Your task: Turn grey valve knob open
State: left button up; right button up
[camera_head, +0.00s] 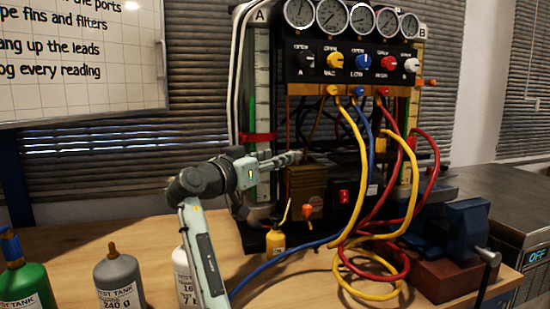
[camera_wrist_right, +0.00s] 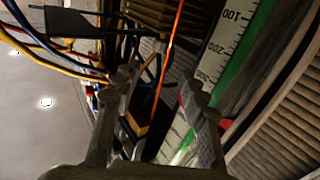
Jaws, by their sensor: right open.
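A row of valve knobs runs across the black panel (camera_head: 350,68) of the gauge rig in the head view. The knob at the right end (camera_head: 411,66) is pale grey to white; I take it as the grey valve knob. Its exact pointer setting is too small to read. My right gripper (camera_head: 284,160) is well below and left of it, in front of the rig's lower left part, apart from the knobs. In the right wrist view its two fingers (camera_wrist_right: 160,105) are spread, with nothing held between them. The knobs cannot be made out there. My left gripper is not in view.
Yellow, blue and red hoses (camera_head: 380,200) hang from the panel onto the bench. A blue vise (camera_head: 452,229) stands at right. A green tank (camera_head: 27,287) and a grey tank (camera_head: 119,282) stand front left. A ruled scale (camera_wrist_right: 222,55) is close beside my fingers.

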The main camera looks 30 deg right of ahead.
aim_at(295, 154)
jog(key=shift+m, duration=0.4)
jog(key=x, duration=0.2)
jog(key=p+x, duration=0.1)
jog(key=x, duration=0.2)
jog(key=f+x, duration=0.1)
jog(key=x, duration=0.1)
jog(key=shift+d+p, duration=0.25)
jog(key=shift+p, duration=0.15)
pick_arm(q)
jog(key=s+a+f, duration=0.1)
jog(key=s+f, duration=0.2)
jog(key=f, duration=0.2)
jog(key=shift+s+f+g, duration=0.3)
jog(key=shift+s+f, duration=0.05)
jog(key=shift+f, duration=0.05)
pick_arm(e)
grip_shut()
